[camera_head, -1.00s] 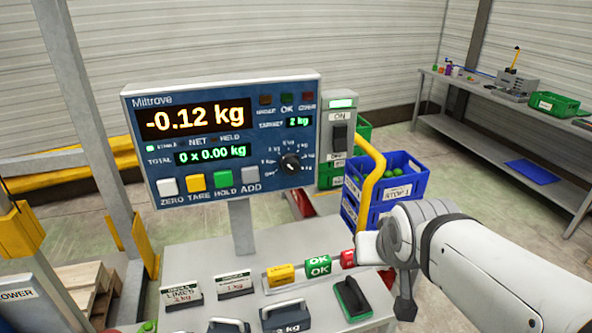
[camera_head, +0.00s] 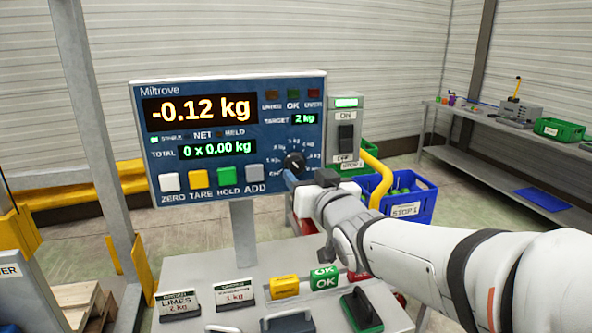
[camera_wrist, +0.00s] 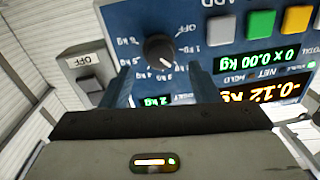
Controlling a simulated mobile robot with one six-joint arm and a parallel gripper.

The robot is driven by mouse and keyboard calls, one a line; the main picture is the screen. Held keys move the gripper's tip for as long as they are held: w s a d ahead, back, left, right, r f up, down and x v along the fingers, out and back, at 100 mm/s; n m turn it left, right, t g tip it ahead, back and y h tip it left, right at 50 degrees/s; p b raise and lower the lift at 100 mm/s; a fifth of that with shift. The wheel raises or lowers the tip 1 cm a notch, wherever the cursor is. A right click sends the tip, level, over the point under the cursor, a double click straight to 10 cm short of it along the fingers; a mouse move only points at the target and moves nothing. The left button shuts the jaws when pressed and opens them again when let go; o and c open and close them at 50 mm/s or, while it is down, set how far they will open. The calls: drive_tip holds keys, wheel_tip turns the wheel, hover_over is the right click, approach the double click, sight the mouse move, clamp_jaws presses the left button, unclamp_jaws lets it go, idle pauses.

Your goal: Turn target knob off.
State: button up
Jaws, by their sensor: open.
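The target knob (camera_head: 294,162) is a round black dial on the lower right of the blue scale panel (camera_head: 150,130). In the wrist view, which shows the panel upside down, the knob (camera_wrist: 159,47) has a ring of kg labels and an OFF label (camera_wrist: 187,28) around it. The target display (camera_head: 303,120) reads 2 kg. My gripper (camera_head: 291,183) is just in front of the knob, partly covering its lower side and labels. In the wrist view its open fingers (camera_wrist: 158,72) lie on either side of the knob's line, tips just short of it; contact cannot be told.
A grey switch box (camera_head: 346,135) with a black rocker stands right of the panel. ZERO, TARE, HOLD and ADD buttons (camera_head: 211,178) line the panel's lower edge. A blue crate (camera_head: 420,210) stands behind my arm.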

sight(298, 167)
drive_tip(key=shift+x, duration=2.15)
